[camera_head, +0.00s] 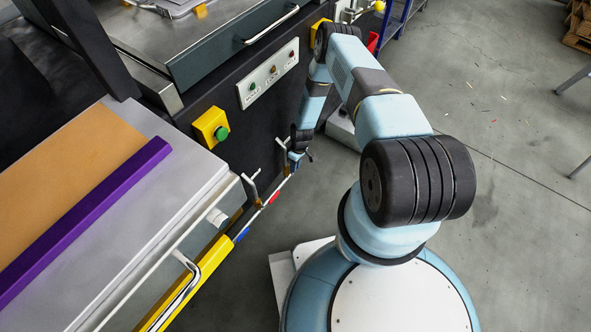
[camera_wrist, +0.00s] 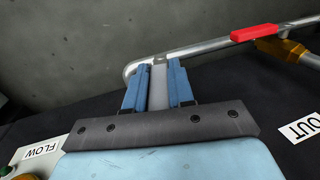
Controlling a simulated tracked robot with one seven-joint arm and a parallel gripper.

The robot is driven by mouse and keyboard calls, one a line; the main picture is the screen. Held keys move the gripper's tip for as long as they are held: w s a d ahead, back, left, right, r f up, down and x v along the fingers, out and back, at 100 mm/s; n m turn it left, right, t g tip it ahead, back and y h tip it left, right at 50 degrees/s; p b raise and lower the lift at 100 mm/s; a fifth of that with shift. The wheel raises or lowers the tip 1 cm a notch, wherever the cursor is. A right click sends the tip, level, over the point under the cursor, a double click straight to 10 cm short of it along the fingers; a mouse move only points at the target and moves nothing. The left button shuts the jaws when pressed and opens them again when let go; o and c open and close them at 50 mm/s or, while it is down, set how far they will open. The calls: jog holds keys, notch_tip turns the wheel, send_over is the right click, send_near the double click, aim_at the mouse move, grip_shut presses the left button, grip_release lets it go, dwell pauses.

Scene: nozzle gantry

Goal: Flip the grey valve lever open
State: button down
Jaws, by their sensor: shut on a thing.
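My gripper (camera_wrist: 158,80) is shut on the grey valve lever (camera_wrist: 158,92). In the wrist view the lever is a flat grey strip between the two blue fingers, with its far end near the bend of a metal pipe (camera_wrist: 200,48). In the head view my gripper (camera_head: 299,156) is small and low beside the dark machine front, at the upper end of the pipe line. I cannot make out the grey lever there.
A red lever (camera_wrist: 254,33) lies along the same pipe, above a brass fitting (camera_wrist: 282,47). It also shows in the head view (camera_head: 274,197), with a blue lever (camera_head: 242,234) further down. A yellow box with green button (camera_head: 212,128) is nearby.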

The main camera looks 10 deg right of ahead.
jog(key=shift+w, duration=0.1)
jog(key=c, duration=1)
grip_release()
jog(key=shift+d, duration=0.1)
jog(key=shift+o, duration=0.2)
jog(key=v, duration=1.3)
jog(key=shift+r, duration=0.35)
jog(key=shift+w+d, duration=0.1)
jog(key=shift+d, duration=0.05)
